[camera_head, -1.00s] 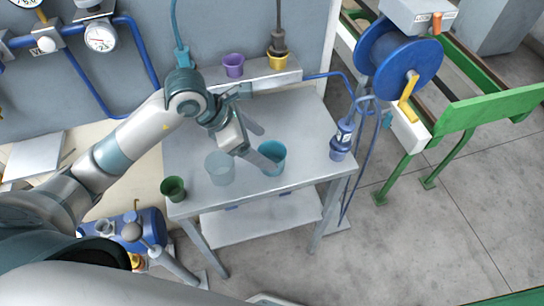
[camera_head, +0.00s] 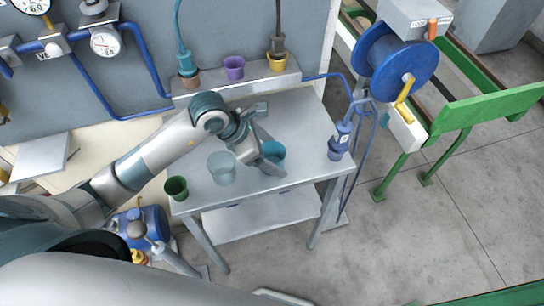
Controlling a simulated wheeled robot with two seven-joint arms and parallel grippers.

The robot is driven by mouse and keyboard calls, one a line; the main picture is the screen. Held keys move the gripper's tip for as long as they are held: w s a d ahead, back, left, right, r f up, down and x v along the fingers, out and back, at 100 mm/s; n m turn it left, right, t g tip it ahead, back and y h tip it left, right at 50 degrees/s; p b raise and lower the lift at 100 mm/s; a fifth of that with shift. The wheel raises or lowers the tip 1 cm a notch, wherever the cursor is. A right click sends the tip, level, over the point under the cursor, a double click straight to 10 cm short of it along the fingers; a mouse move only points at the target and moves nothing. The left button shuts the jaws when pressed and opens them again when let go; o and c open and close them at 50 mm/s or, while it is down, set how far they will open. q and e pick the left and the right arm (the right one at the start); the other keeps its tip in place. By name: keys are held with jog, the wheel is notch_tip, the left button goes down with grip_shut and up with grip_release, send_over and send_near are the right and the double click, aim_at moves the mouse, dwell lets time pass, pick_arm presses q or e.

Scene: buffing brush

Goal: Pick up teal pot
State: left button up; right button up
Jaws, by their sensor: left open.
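The teal pot (camera_head: 276,150) stands upright near the right part of the grey metal table (camera_head: 305,125). My left gripper (camera_head: 268,150) is open at the pot's left side, its fingers pointing right. The near finger crosses in front of the pot and hides its lower left part. The far finger lies behind the pot's left edge. I cannot tell whether either finger touches it. My right gripper is not in view.
A translucent pale pot (camera_head: 221,168) stands just left of the gripper, and a green pot (camera_head: 176,188) at the table's left corner. Brown (camera_head: 189,79), purple (camera_head: 234,67) and yellow (camera_head: 277,62) pots stand on the back ledge. A blue hose reel (camera_head: 397,62) is at right.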

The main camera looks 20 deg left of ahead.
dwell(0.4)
pick_arm(q)
jog(key=c, duration=1.1)
jog(key=shift+r, duration=0.1)
jog(key=shift+w+r+p, duration=0.1)
jog(key=shift+r+p, duration=0.3)
jog(key=shift+r, duration=0.2)
jog(key=s+d+r+p, duration=0.2)
jog(key=d+r+p, duration=0.4)
jog(key=d+r, duration=0.3)
jog(key=shift+s+d+r, duration=0.25)
jog(key=shift+d+r, duration=0.05)
jog(key=shift+d, duration=0.95)
